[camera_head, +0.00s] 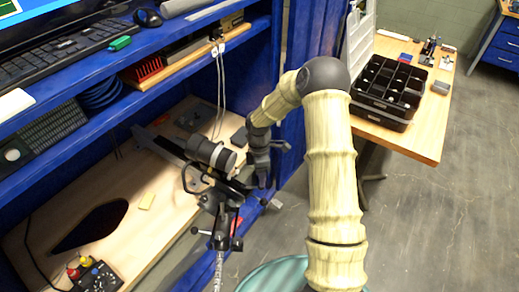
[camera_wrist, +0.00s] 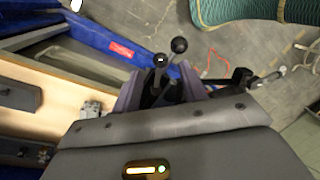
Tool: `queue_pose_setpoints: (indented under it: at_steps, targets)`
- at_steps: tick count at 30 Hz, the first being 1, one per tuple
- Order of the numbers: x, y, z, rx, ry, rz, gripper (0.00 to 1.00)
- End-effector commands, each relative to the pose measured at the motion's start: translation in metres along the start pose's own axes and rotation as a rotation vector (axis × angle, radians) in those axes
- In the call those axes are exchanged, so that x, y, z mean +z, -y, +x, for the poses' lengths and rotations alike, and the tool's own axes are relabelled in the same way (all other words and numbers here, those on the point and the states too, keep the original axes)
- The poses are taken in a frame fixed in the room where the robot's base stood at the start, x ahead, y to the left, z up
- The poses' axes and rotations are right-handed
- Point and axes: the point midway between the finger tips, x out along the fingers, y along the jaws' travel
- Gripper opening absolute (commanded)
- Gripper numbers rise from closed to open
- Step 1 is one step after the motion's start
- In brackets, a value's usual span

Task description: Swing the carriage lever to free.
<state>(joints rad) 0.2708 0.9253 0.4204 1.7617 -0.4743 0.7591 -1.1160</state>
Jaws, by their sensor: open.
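The carriage (camera_head: 212,153) is a dark assembly with black cylinders, on a rail at the blue bench's front edge. In the wrist view, two black levers with ball knobs, one knob at the front (camera_wrist: 179,45) and a smaller one (camera_wrist: 160,59), stand between the finger tips. I cannot tell which is the carriage lever or its setting. My gripper (camera_wrist: 158,88) is open, with its purplish-grey fingers on either side of the lever shafts; contact is not clear. In the head view my gripper (camera_head: 262,170) is at the carriage's right side, partly hiding it.
The blue bench (camera_head: 150,60) has a shelf with a keyboard (camera_head: 60,45) above the carriage. A wooden table (camera_head: 425,130) with a black compartment tray (camera_head: 390,88) stands at the right. Grey floor (camera_head: 440,220) is clear there. A teal round object (camera_head: 275,275) is at the bottom.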

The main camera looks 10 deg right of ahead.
Motion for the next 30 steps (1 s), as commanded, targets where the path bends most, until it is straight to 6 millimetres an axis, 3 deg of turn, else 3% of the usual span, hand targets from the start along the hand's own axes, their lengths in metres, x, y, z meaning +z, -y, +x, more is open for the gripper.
queue_pose_setpoints:
  at_steps: [18,30]
  targets:
    - [0.0,-0.001,-0.119,0.004,0.0,0.001,0.43]
    - [0.0,0.0,-0.13,0.0,-0.001,0.0,0.43]
